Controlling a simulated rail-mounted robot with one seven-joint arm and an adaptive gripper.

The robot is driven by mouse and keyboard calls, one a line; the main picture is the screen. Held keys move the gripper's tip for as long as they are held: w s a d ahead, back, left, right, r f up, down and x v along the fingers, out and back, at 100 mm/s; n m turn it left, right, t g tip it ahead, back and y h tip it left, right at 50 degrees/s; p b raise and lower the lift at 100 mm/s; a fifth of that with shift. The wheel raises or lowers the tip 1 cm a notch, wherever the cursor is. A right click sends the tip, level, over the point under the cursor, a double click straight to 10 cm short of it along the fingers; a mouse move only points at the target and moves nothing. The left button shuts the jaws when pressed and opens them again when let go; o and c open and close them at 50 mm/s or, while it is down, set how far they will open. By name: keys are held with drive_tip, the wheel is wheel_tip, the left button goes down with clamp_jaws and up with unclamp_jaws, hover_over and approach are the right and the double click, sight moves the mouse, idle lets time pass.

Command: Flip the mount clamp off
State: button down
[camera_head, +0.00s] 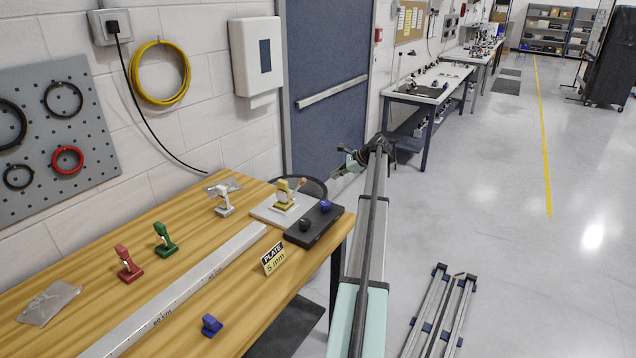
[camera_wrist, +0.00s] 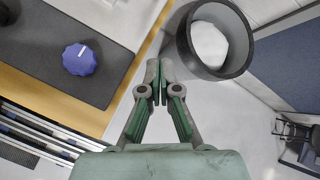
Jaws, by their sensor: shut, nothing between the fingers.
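A yellow mount (camera_head: 284,194) stands upright on a white plate (camera_head: 262,211) at the table's far right end. A small orange-tipped lever (camera_head: 301,184) shows at its right side; I take it for the clamp but cannot tell its exact position. My gripper (camera_head: 337,173) is past the table's right end, to the right of the mount and apart from it. In the wrist view my gripper (camera_wrist: 158,90) is shut and empty, over the floor beside the table edge. The mount is not in the wrist view.
A dark block (camera_head: 314,226) bears a blue knob (camera_head: 325,205) and a black knob (camera_head: 305,224); the blue knob also shows in the wrist view (camera_wrist: 79,59). A dark bin (camera_wrist: 184,50) stands close to my fingertips. Red (camera_head: 128,263), green (camera_head: 165,239) and white (camera_head: 223,202) mounts stand farther left.

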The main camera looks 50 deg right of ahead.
drive_tip(key=shift+w+f, duration=0.1)
idle(0.3)
drive_tip(key=p, duration=0.6)
approach(299, 186)
drive_tip(key=f, duration=0.1)
drive_tip(key=w+d+f, duration=0.1)
drive_tip(key=f, duration=0.1)
drive_tip(key=w+d+f, duration=0.1)
drive_tip(key=f, duration=0.1)
drive_tip(key=shift+w, duration=0.2)
drive_tip(key=shift+w+a+r, duration=0.15)
drive_tip(key=shift+w, duration=0.15)
drive_tip(key=shift+a, duration=0.1)
